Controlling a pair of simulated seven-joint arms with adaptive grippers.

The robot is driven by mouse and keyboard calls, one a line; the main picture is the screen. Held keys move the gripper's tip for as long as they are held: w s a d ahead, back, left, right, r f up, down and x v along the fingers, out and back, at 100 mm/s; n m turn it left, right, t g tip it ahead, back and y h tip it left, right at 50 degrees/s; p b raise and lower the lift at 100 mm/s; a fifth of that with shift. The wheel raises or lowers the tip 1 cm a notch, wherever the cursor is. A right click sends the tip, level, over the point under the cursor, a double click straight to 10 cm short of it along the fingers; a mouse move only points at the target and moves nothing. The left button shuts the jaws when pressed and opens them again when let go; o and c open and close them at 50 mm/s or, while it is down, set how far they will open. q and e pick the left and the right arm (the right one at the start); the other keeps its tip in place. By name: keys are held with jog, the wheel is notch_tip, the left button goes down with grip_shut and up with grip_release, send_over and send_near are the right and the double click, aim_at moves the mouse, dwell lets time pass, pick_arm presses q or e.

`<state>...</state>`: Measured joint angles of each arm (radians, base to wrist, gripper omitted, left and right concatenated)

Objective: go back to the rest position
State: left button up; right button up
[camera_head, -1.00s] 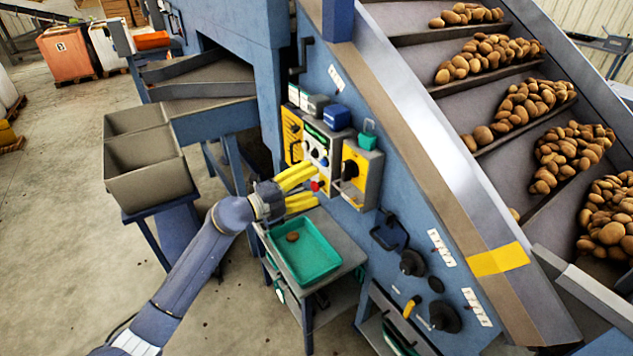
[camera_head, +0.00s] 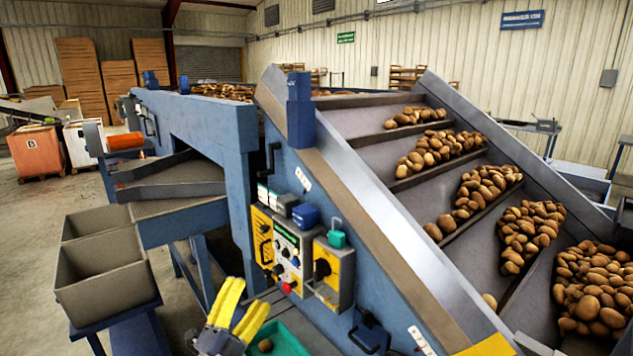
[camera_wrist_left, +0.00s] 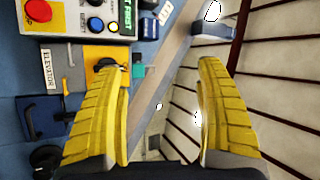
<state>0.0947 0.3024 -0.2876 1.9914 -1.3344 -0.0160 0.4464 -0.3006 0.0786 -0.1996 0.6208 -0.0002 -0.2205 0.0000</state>
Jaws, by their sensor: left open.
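My left gripper (camera_head: 240,308) has yellow fingers and shows low in the head view, in front of the control panel and beside the green tray. Its fingers are spread apart and point upward, with nothing between them. In the left wrist view the two yellow fingers (camera_wrist_left: 160,110) stand wide apart, with the panel behind the left one and the conveyor side behind the right one. The control panel (camera_head: 290,252) has yellow and grey boxes, knobs and a red button. The red button (camera_wrist_left: 38,11) also shows in the left wrist view. My right gripper is in neither view.
The green tray (camera_head: 283,344) holds one potato (camera_head: 265,345). Grey bins (camera_head: 100,280) stand at the left. The sloping conveyor (camera_head: 440,215), with several heaps of potatoes, fills the right. Black handles and knobs stick out below the panel. Open floor shows at the far left.

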pick_arm(q)
jog(key=s+a+f+n+g+y, duration=0.5)
jog(key=s+a+f+n+y, duration=0.7)
jog(key=s+a+f+y, duration=0.15)
jog(key=s+a+f+g, duration=0.1)
jog(key=s+f+g, duration=0.4)
jog(key=s, duration=0.4)
jog(key=s+a+f+g, duration=0.1)
jog(key=s+f+g, duration=0.3)
jog(key=s+f, duration=0.45)
jog(key=s+d+f+g+h, duration=0.1)
jog(key=s+d+f+h, duration=0.15)
jog(key=f, duration=1.25)
jog(key=s+d+f+g+h, duration=0.1)
jog(key=s+d+f, duration=0.15)
jog(key=f, duration=1.25)
jog(key=s+f+n+g+h, duration=0.1)
jog(key=s+f+n+g, duration=0.2)
jog(key=s+f, duration=1.7)
jog(key=shift+s+d, duration=0.35)
jog(key=shift+s, duration=0.1)
